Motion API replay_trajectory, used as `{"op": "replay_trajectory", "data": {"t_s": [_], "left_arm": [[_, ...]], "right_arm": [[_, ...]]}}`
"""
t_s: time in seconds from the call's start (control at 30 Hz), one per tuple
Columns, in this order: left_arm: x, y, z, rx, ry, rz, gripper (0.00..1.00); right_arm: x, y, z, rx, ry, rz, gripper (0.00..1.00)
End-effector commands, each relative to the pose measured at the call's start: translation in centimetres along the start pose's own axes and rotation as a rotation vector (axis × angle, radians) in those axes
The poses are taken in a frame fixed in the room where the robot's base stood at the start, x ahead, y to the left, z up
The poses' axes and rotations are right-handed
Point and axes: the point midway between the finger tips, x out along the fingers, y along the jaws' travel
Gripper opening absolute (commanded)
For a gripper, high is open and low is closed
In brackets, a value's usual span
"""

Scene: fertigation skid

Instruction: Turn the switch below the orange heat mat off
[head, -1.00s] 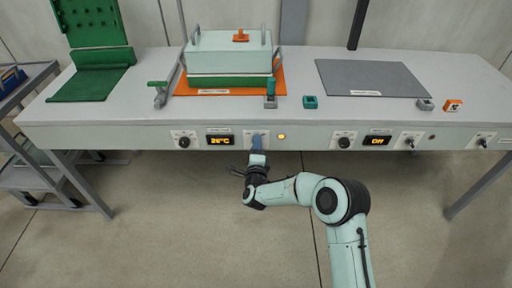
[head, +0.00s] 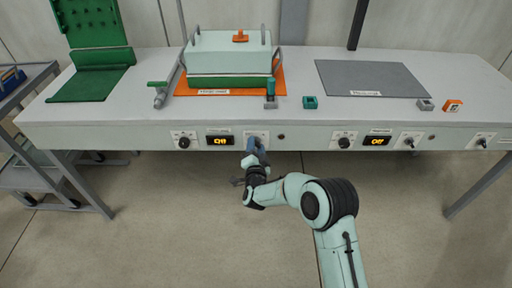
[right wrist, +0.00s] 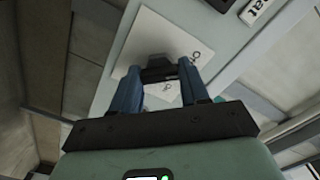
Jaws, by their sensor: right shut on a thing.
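The orange heat mat (head: 278,84) lies on the bench under a green and pale box (head: 230,55). On the bench front below it, a display (head: 220,140) reads "Off", and the round lamp (head: 281,137) to the right is dark. My right gripper (head: 257,149) is at the switch plate between them. In the right wrist view, its blue fingers (right wrist: 161,92) are shut on the dark switch lever (right wrist: 160,72), in front of the white switch plate (right wrist: 165,45). The lever is hidden by the gripper in the head view. My left gripper is not in view.
A knob (head: 183,142) sits left of the display. To the right are another knob (head: 344,142), a second display (head: 376,141) reading "Off" and a toggle switch (head: 410,142), below a grey mat (head: 370,78). A cart (head: 40,150) stands at the left.

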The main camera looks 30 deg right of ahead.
Motion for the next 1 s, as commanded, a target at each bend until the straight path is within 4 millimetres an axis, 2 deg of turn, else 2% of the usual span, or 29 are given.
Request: {"op": "replay_trajectory", "data": {"t_s": [0.23,0.73,0.77,0.8,0.83,1.0], "left_arm": [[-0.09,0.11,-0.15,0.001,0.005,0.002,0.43],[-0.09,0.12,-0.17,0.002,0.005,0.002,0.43],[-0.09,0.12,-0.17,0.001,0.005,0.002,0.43],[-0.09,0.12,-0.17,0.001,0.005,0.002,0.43],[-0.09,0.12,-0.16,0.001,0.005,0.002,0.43],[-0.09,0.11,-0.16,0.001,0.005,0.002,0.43]], "right_arm": [[0.0,0.08,-0.04,-0.072,0.001,0.002,0.14],[0.0,0.11,-0.05,-0.089,0.001,0.002,0.14],[0.0,0.11,-0.04,-0.089,0.001,0.001,0.51],[0.0,0.11,-0.04,-0.089,0.001,0.001,0.64],[0.0,0.1,-0.04,-0.089,0.001,0.001,0.7],[0.0,0.06,-0.01,-0.087,0.0,0.001,0.7]]}}
